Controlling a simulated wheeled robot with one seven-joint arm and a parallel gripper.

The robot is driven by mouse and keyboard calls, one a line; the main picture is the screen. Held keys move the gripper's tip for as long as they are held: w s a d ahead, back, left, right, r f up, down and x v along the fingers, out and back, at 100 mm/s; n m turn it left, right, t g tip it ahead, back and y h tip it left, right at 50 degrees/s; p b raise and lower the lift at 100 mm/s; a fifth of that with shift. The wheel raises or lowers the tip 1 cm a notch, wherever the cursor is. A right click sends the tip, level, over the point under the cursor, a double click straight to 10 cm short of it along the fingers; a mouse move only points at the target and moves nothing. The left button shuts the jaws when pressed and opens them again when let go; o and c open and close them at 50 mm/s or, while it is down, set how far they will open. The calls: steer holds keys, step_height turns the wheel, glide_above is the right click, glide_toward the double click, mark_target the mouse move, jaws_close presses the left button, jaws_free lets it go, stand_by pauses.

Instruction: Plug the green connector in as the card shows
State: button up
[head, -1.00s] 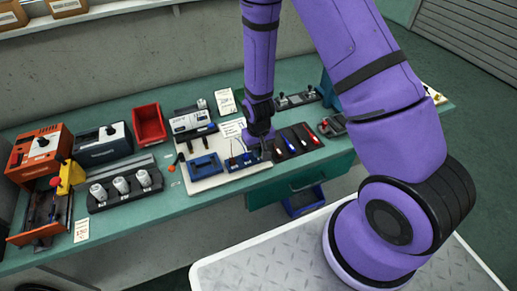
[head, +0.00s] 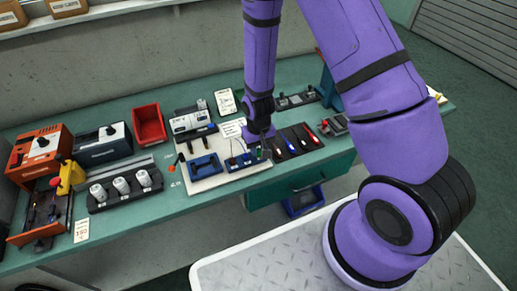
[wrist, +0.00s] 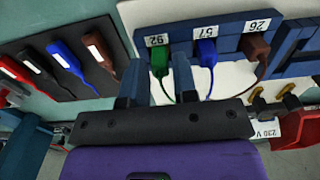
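In the wrist view my gripper (wrist: 160,70) is open, with one finger on each side of the green connector and visible gaps. In the head view my gripper (head: 258,140) is low over the holder's right end. A printed card (head: 233,128) stands behind the holder; its writing is too small to read. A unit marked 230 V (wrist: 268,130) shows partly in the wrist view.
A black mat (head: 305,145) with several coloured pen-like items lies right of the holder. A blue frame (head: 205,165) is left of it on a white board. A red bin (head: 149,124), machines and a rack (head: 124,188) with white cylinders stand farther left.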

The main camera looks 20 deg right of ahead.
steer(key=shift+r, duration=1.65)
steer(key=o, duration=0.6)
steer(key=shift+c, duration=0.2)
steer(key=shift+r, duration=0.2)
steer(key=shift+r, duration=1.35)
steer(key=shift+c, duration=0.4)
